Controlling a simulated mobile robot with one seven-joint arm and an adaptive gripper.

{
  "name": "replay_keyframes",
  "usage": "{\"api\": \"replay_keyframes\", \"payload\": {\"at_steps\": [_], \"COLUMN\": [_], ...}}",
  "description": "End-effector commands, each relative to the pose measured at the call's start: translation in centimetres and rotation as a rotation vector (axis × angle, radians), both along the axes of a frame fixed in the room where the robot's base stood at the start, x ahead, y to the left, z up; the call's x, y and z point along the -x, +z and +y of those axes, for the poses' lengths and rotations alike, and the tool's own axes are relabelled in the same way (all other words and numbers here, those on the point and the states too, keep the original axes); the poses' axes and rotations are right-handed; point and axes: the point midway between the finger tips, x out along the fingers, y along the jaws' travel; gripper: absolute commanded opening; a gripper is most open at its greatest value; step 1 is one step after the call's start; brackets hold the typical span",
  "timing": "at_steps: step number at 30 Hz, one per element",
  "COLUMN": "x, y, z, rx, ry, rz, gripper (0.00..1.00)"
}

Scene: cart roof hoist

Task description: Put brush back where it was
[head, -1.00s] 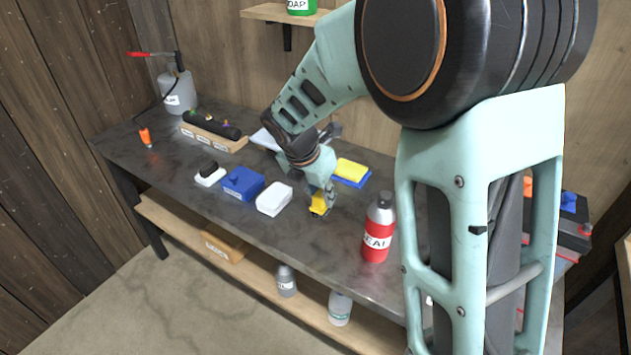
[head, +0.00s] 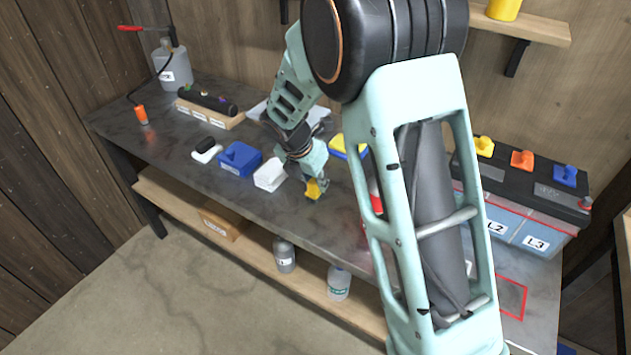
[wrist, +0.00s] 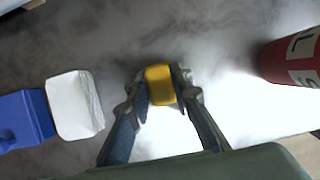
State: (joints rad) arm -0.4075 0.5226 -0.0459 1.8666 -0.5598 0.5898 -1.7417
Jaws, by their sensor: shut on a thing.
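My gripper (head: 316,194) is shut on a small yellow block-like thing (wrist: 159,85) low over the workbench (head: 225,190). I cannot tell for sure that this thing is the brush, or whether it touches the bench. It also shows in the head view (head: 312,187), partly hidden by the fingers. A white box-like piece (head: 269,174) is to its left, apart from it; it shows in the wrist view (wrist: 75,105) too. A blue block (head: 240,159) and a white piece with a black top (head: 206,150) stand further left.
A red bottle (wrist: 295,58) stands right of my gripper, mostly hidden by my arm in the head view. A blue and yellow item (head: 340,147) lies behind. A battery with coloured caps (head: 525,195) and a red outlined square (head: 512,298) are at the right.

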Motion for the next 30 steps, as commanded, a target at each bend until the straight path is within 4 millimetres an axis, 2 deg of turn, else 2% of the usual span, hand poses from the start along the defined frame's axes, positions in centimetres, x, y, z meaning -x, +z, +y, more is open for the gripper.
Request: {"api": "replay_keyframes", "payload": {"at_steps": [2,3,7,15,19,23,30], "x": [0.0,0.0,0.0,0.0,0.1,0.8,2.5], "y": [-0.3,-0.3,-0.3,-0.2,0.7,2.7,7.6], "z": [0.0,0.0,0.0,0.0,0.2,0.6,1.7], "rx": [0.001,0.001,0.001,0.000,-0.002,-0.002,-0.002], "ry": [0.000,0.001,0.000,0.000,0.000,-0.001,0.000], "rz": [0.001,0.001,0.001,0.000,-0.001,-0.003,-0.003], "gripper": [0.00,0.22,0.36,0.37,0.37,0.37,0.37]}}
